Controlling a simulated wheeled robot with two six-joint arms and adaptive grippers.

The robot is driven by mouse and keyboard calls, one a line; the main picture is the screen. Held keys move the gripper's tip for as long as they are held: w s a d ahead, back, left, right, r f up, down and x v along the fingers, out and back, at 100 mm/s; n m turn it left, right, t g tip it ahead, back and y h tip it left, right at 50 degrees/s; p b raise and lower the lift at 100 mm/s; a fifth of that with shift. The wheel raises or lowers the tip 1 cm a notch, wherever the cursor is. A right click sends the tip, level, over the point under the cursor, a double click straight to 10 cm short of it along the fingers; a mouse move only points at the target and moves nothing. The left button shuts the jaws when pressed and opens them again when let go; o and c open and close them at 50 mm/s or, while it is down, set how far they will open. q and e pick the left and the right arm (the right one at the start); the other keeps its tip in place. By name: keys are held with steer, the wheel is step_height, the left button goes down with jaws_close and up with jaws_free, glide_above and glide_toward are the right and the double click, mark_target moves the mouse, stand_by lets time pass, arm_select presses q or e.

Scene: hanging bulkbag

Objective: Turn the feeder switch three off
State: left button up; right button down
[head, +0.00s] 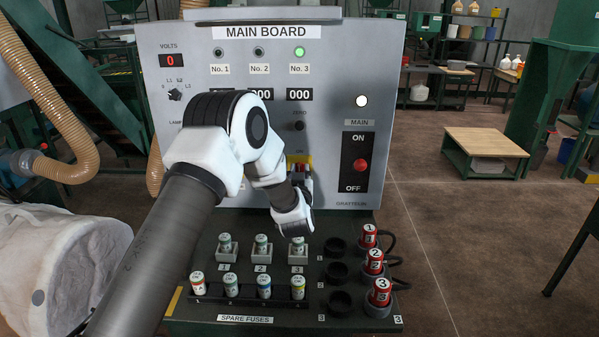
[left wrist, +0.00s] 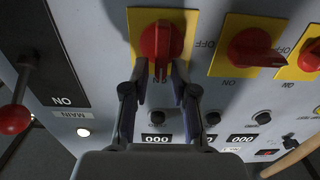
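Feeder switch three (left wrist: 157,42) is a red rotary handle on a yellow plate, at the top middle of the left wrist view. Its handle stands upright in that picture, towards the ON side. In the head view its yellow plate (head: 299,159) shows partly behind my left gripper (head: 303,186). In the left wrist view my left gripper (left wrist: 160,88) is open, with a finger on either side of the handle's end. I cannot tell whether a finger touches it. The No. 3 lamp (head: 299,52) is lit green. My right gripper is out of view.
Another red switch (left wrist: 250,48) sits beside it, its handle turned sideways. The red-knobbed main lever (head: 360,165) is on the board's right. Below, the shelf holds several fuses (head: 264,287) and red numbered plugs (head: 380,291). A fabric bag (head: 60,265) stands at left.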

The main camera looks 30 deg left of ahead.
arm_select(q)
steer(key=shift+a, duration=0.1)
jaws_close()
steer(key=shift+f, duration=0.1)
steer(key=n+b, duration=0.6)
steer(key=b, duration=0.1)
steer(key=a+f+n+b, duration=0.1)
steer(key=n+b, duration=0.5)
steer(key=b, duration=0.2)
steer(key=n+b, duration=0.6)
steer(key=b, duration=0.2)
steer(key=shift+s+a+f, duration=0.15)
steer(key=shift+s+a, duration=0.05)
steer(key=shift+s, duration=0.2)
